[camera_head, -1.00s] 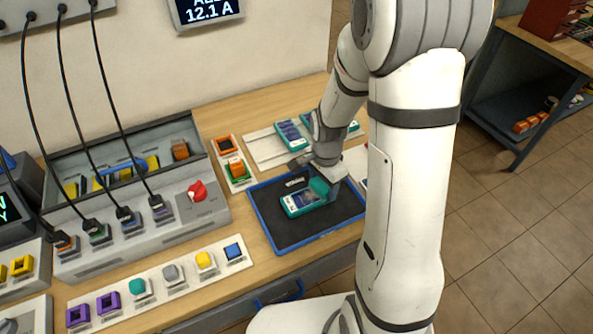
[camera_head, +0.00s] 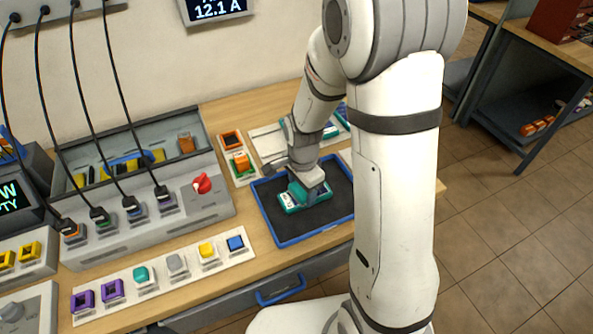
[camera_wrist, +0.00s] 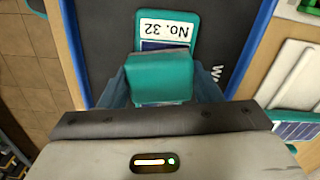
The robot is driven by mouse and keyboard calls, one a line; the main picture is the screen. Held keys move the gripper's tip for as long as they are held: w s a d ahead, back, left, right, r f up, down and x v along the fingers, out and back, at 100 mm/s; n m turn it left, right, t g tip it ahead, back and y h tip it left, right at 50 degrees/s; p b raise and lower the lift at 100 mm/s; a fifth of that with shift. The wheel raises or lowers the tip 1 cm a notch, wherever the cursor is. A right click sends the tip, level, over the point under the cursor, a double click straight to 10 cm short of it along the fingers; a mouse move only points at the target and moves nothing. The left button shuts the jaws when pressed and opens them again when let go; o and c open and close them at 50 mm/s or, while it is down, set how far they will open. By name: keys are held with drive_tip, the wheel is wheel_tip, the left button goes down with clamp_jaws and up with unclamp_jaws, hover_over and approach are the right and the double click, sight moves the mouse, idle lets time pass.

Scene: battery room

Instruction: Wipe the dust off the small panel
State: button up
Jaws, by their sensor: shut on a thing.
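The small panel (camera_head: 289,201) has a teal frame and lies flat on the dark mat inside a blue-rimmed tray (camera_head: 315,233). In the wrist view, its white label "No. 32" (camera_wrist: 165,29) and a strip of dark blue cells show. My gripper (camera_wrist: 160,84) is shut on a teal block (camera_wrist: 158,72), which looks like a wiping pad. The block is over the panel and hides much of its face; I cannot tell whether it touches. In the head view, my gripper (camera_head: 308,184) is above the panel's right part. I cannot make out dust on the visible part.
A grey console with a red knob (camera_head: 202,183) and cables is to the left. A strip of coloured blocks (camera_head: 177,264) lies in front. The tray's front part is bare.

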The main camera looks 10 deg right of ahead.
sight(300, 188)
drive_tip(key=shift+s+a, duration=0.1)
drive_tip(key=shift+a, duration=0.3)
drive_tip(key=shift+d+r+p, duration=0.1)
drive_tip(key=shift+r+p, duration=2.5)
drive_tip(key=shift+r, duration=1.45)
